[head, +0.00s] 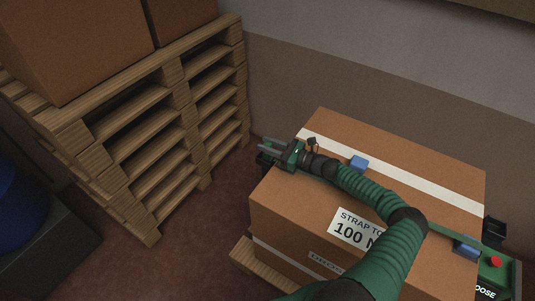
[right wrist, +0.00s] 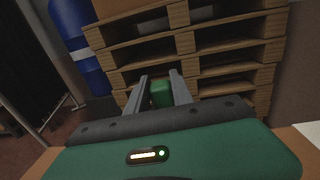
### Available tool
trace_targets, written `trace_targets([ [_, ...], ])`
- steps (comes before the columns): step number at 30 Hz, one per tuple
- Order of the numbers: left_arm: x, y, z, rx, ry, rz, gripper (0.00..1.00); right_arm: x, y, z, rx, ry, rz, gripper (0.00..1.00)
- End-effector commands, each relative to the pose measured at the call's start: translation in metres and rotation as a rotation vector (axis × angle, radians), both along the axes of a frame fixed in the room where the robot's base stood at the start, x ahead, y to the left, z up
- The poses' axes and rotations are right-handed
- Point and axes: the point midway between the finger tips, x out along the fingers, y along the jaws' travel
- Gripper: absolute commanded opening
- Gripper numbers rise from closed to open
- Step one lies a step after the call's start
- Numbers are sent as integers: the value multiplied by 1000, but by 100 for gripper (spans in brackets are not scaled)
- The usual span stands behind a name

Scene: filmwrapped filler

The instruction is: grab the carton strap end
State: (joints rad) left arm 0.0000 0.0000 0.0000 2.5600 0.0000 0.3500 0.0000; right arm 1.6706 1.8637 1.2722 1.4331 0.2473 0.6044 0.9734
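The brown carton (head: 275,205) stands with a white band across its top and a weight label (head: 355,232) on it. A green strap (head: 442,237) runs over the blue corner protector (head: 466,247) at the carton's right; my right arm hides much of the top. My right gripper (head: 268,149) is past the carton's far left corner, fingers spread. In the right wrist view, a small green piece (right wrist: 162,93), perhaps the strap end, shows between the fingers, with narrow gaps beside it. Contact is not visible. My left gripper is out of view.
A green device with a red button (head: 495,262) is at the right. A stack of pallets (head: 160,120) bearing cartons stands at the left. A blue drum (head: 20,210) is at far left.

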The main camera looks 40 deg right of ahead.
Motion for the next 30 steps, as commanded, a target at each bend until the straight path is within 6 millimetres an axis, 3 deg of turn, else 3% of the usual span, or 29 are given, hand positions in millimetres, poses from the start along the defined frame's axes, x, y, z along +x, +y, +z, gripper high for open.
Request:
trace_targets([
  [1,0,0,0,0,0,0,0,0,0,-1,0,1,-1,16],
  [5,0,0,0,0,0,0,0,0,0,0,-2,2,-1,0],
  [17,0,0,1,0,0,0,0,0,0,4,-2,-1,0,0],
  [30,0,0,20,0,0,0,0,-1,1,93,-4,-1,1,0],
])
